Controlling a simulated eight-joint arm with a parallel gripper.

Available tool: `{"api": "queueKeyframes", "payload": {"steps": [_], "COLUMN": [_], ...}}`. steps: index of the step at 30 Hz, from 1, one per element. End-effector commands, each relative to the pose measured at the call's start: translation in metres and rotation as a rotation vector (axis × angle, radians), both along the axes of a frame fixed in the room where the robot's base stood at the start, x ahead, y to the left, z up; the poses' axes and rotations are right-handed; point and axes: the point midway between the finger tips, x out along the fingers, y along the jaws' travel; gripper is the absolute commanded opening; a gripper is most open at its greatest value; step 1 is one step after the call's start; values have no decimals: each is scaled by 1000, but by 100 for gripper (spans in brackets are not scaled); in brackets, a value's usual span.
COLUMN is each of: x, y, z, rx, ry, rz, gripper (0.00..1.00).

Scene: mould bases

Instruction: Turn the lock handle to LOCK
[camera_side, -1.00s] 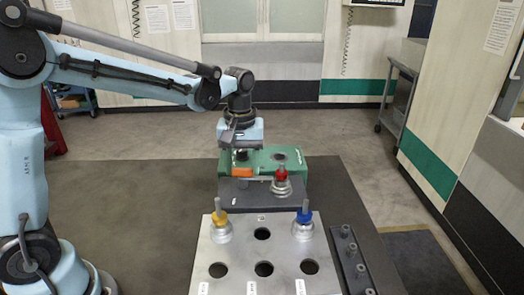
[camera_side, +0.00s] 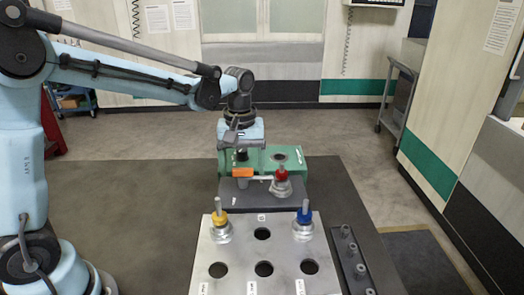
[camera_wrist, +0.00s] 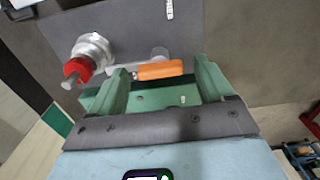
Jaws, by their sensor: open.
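The lock handle has an orange grip (camera_side: 243,172) beside the dark plate, in front of a green block (camera_side: 285,160). In the wrist view the orange grip (camera_wrist: 160,70) lies crosswise between the two green fingers of my gripper (camera_wrist: 162,67), near their tips. The fingers are apart, with a gap at each end of the grip. A pale lever runs from the grip toward the left finger. In the side view my gripper (camera_side: 242,158) points down just above and behind the grip, its fingers hard to tell from the green block. No LOCK mark can be read.
A red-topped metal fitting (camera_side: 282,182) stands close right of the handle on the dark plate (camera_side: 250,200). A light plate (camera_side: 235,255) in front has several holes and carries yellow-topped (camera_side: 221,225) and blue-topped (camera_side: 303,225) fittings. A dark rail (camera_side: 350,260) lies at right.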

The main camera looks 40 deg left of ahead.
Motion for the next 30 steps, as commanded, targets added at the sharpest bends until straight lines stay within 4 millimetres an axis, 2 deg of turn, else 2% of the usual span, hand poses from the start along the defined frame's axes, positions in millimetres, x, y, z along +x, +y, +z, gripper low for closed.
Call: {"api": "queueKeyframes", "payload": {"steps": [8,24,30], "x": [0,0,0], "y": [0,0,0], "z": [8,95,115], "rx": [-1,0,0], "ry": [1,0,0], "rz": [-1,0,0], "gripper": [81,81,81]}}
